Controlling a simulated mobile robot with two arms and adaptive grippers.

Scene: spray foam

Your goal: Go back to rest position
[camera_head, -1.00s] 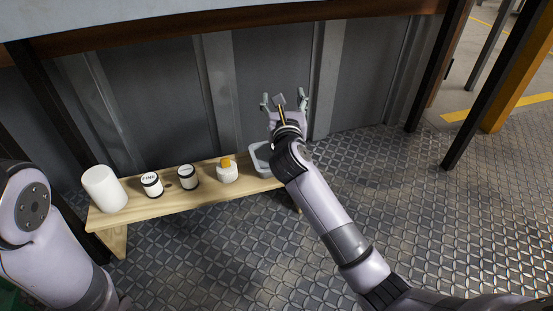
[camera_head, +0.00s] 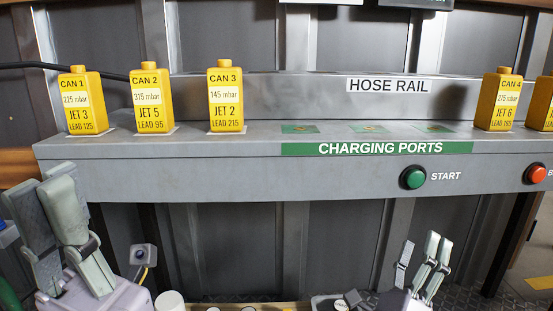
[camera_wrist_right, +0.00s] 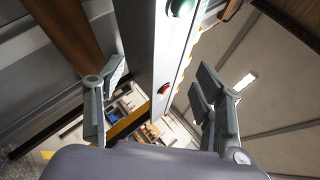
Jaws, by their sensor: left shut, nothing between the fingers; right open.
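My left gripper (camera_head: 58,205) is in the lower left of the head view, with its grey-green fingers pointing up and close together. It is shut and holds nothing. It stands in front of the shelf's left end. My right gripper (camera_head: 423,252) is at the bottom right of the head view, below the green START button, with its fingers pointing up. In the right wrist view its fingers (camera_wrist_right: 160,100) are spread wide apart, with nothing between them. Both grippers appear apart from the cans.
A grey shelf (camera_head: 240,179) marked CHARGING PORTS bears yellow cans: CAN 1 (camera_head: 81,101), CAN 2 (camera_head: 151,101), CAN 3 (camera_head: 225,97) and CAN 4 (camera_head: 499,100). A green START button (camera_head: 413,177) and a red button (camera_head: 535,174) sit on its front.

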